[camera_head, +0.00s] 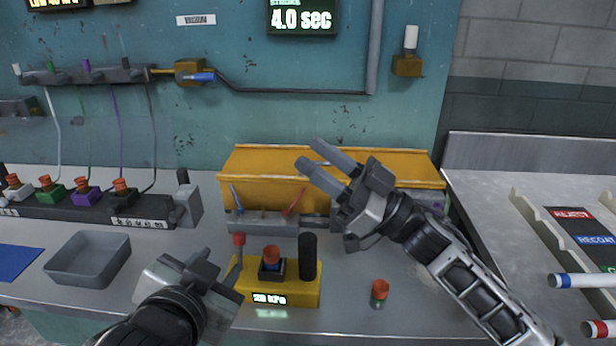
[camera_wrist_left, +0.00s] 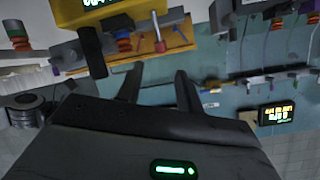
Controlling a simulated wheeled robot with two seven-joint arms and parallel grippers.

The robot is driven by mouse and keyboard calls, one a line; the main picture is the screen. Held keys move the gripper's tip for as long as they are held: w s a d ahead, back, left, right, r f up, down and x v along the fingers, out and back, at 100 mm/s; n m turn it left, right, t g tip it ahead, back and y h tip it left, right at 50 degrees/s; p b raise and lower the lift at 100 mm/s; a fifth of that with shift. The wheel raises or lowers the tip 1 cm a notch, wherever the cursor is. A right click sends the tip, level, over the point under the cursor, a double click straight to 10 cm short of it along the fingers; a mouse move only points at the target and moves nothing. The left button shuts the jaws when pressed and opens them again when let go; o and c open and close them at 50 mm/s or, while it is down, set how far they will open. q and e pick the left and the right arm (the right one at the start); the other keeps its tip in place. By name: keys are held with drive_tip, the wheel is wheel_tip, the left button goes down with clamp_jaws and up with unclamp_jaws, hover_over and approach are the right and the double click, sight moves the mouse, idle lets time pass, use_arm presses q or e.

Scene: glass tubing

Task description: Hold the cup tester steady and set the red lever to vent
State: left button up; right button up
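The cup tester (camera_head: 257,291) is a yellow box with a lit kPa display at the bench's front. Its red-knobbed lever (camera_head: 238,250) leans at its left end. An orange cup (camera_head: 271,254) sits on its middle and a black post (camera_head: 308,257) stands on its right. My left gripper (camera_head: 218,268) is left of the tester, near the lever. In the left wrist view its fingers (camera_wrist_left: 158,88) are apart and empty; the tester (camera_wrist_left: 68,45) and red lever (camera_wrist_left: 160,45) appear beyond, at the top. My right gripper (camera_head: 318,159) is open and empty, above the yellow case behind the tester.
A yellow case (camera_head: 270,165) stands behind, with a grey block with blue and red levers (camera_head: 262,222) before it. A grey tray (camera_head: 88,260) and a black rack (camera_head: 90,212) are on the left.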

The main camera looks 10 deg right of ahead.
drive_tip(key=s+a+f+n+g+h, duration=0.1)
drive_tip(key=s+a+n+g+h, duration=0.3)
drive_tip(key=a+n+g, duration=0.45)
drive_tip(key=s+a+f+n+g+h, duration=0.1)
drive_tip(key=s+a+n+g+h, duration=0.3)
drive_tip(key=n+g, duration=0.7)
drive_tip(key=n+t+h, duration=0.5)
drive_tip(key=t+h, duration=0.2)
drive_tip(key=h, duration=0.6)
hover_over(307, 259)
drive_tip(key=w, duration=0.2)
wheel_tip(307, 259, down, 16)
drive_tip(key=shift+s+d+f, duration=0.1)
drive_tip(key=shift+s+d, duration=0.05)
